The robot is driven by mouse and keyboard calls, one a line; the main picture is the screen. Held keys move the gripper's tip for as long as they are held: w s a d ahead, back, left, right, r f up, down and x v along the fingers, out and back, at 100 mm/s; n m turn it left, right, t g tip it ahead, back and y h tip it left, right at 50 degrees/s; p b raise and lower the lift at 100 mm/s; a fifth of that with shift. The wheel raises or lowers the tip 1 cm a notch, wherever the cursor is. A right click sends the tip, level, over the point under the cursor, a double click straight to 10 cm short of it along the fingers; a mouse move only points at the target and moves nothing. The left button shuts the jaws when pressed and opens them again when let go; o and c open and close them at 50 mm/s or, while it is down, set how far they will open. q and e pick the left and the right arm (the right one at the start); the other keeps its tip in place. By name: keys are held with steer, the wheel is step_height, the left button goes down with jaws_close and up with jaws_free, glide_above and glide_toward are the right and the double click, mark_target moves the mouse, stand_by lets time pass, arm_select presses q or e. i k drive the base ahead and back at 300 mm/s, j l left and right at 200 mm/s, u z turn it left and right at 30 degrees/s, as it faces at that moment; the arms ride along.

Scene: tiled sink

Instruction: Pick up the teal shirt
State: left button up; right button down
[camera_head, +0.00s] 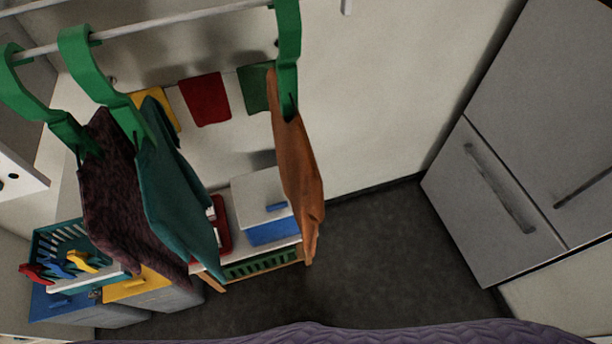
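The teal shirt (178,200) hangs from a green hanger (103,85) on the rail at the upper left. It hangs between a dark maroon garment (112,190) on its left, which it partly overlaps, and an orange-brown garment (295,165) on its right, with a gap between. Neither of my grippers shows in the head view.
The metal rail (190,17) crosses the upper left. Below the garments are a teal basket (62,238) with coloured pegs and a low shelf with a white and blue box (262,200). Grey cabinets (495,190) stand at right. A purple quilted surface (330,335) lies along the bottom. The middle floor is clear.

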mark_target(176, 201)
steer(key=u, duration=1)
